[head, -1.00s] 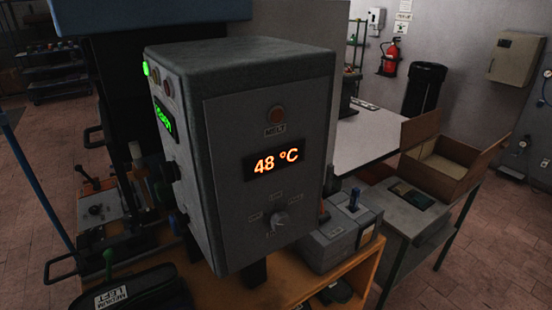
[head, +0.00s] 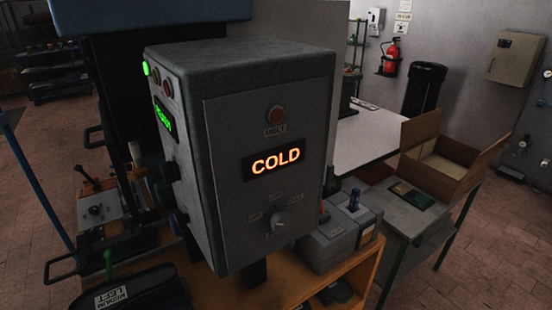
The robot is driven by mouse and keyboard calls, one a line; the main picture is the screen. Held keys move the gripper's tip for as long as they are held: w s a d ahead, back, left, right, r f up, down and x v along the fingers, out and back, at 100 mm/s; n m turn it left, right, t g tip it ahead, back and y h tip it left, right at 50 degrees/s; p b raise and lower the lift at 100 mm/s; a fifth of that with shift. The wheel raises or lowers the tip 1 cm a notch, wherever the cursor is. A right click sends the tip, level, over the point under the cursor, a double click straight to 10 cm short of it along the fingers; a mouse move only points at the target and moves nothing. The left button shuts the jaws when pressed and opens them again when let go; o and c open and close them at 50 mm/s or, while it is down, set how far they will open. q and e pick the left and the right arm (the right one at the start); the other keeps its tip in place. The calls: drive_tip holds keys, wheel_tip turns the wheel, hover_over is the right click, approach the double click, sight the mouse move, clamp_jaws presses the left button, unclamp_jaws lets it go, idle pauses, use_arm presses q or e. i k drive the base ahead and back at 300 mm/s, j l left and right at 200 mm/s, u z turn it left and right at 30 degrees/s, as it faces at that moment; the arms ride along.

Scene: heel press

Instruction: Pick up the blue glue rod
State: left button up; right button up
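A small dark blue upright piece (head: 354,199) stands in the top of a grey block-shaped holder (head: 335,247) on the wooden bench, right of the control box. It looks like the blue glue rod, but it is small and dim, so I cannot be sure. Its lower end is hidden in the holder. A reddish piece (head: 324,212) shows beside it, partly hidden by the control box. Neither of my grippers is in view.
The large grey control box (head: 265,110) fills the middle; its orange display reads COLD. A black shoe form labelled MEDIUM LEFT (head: 125,292) lies front left. An open cardboard box (head: 447,172) stands at right on a grey table. The wooden bench front (head: 262,290) is partly clear.

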sight(355, 192)
drive_tip(key=i+l+u, duration=0.25)
drive_tip(key=l, duration=0.4)
drive_tip(key=l+u, duration=0.2)
drive_tip(key=l, duration=0.45)
drive_tip(key=l+u, duration=0.25)
drive_tip(key=l, duration=0.45)
drive_tip(key=i, duration=0.05)
